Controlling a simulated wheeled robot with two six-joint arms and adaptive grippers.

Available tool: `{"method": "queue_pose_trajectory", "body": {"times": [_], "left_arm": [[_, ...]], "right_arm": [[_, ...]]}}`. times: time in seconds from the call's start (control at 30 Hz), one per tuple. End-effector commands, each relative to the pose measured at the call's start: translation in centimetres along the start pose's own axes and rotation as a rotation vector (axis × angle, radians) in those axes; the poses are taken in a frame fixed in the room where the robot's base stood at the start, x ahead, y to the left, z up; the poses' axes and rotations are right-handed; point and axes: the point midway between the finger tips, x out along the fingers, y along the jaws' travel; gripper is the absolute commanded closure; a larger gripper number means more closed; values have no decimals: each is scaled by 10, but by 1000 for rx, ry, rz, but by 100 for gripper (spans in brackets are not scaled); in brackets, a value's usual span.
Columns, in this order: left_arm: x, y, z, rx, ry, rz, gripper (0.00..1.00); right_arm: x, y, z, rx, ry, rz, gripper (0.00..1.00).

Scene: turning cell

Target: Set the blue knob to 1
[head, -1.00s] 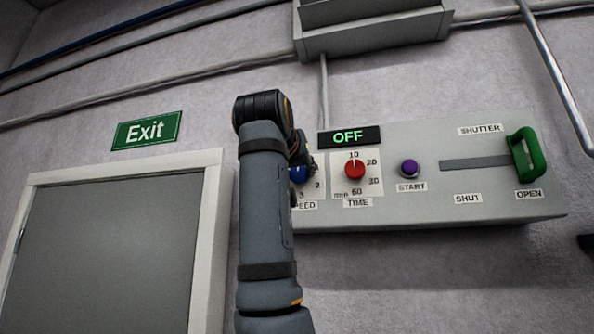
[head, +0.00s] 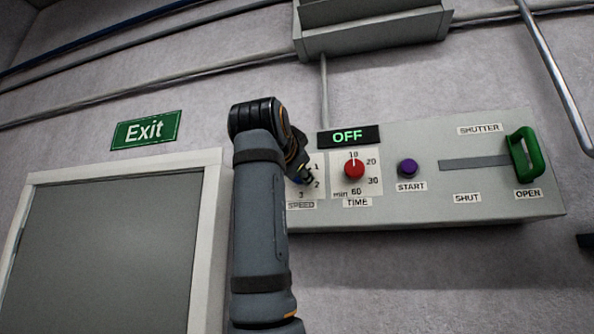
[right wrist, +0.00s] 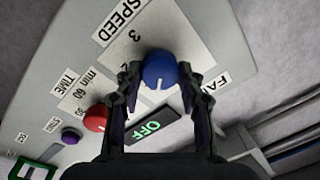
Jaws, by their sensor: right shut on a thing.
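The blue knob (right wrist: 160,68) sits on the wall panel above the SPEED label. In the right wrist view it lies between the fingers of my right gripper (right wrist: 158,80), which is shut on it. Its white mark points down in that view, toward the OFF display's side. In the head view, my right gripper (head: 304,176) is at the dial, beside the printed 1 and 2, and covers most of the knob. My left gripper is not in view.
The red TIME knob (head: 354,169), purple START button (head: 407,168) and green shutter handle (head: 526,154) are to the right on the panel (head: 420,212). The OFF display (head: 348,136) is above. A grey box (head: 375,35) hangs over the panel.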

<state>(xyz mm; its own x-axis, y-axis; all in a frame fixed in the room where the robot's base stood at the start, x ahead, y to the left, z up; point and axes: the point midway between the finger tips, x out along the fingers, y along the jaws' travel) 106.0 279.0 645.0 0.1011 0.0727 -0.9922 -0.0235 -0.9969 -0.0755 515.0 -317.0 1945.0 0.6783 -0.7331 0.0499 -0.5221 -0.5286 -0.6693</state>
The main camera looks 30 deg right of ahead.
Motion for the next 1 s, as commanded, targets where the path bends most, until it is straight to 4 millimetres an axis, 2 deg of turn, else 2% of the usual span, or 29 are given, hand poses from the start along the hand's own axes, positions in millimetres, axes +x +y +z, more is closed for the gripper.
{"method": "queue_pose_trajectory", "body": {"times": [0.3, 0.87, 0.9, 1.0], "left_arm": [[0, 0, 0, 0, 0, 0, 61], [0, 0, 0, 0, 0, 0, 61], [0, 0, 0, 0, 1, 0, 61], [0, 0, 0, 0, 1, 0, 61]], "right_arm": [[0, 0, -1, 127, 10, -1, 93], [0, -1, -1, 157, 12, -2, 93], [0, -1, -1, 157, 12, -2, 60], [0, 0, -1, 157, 12, -2, 47]]}}
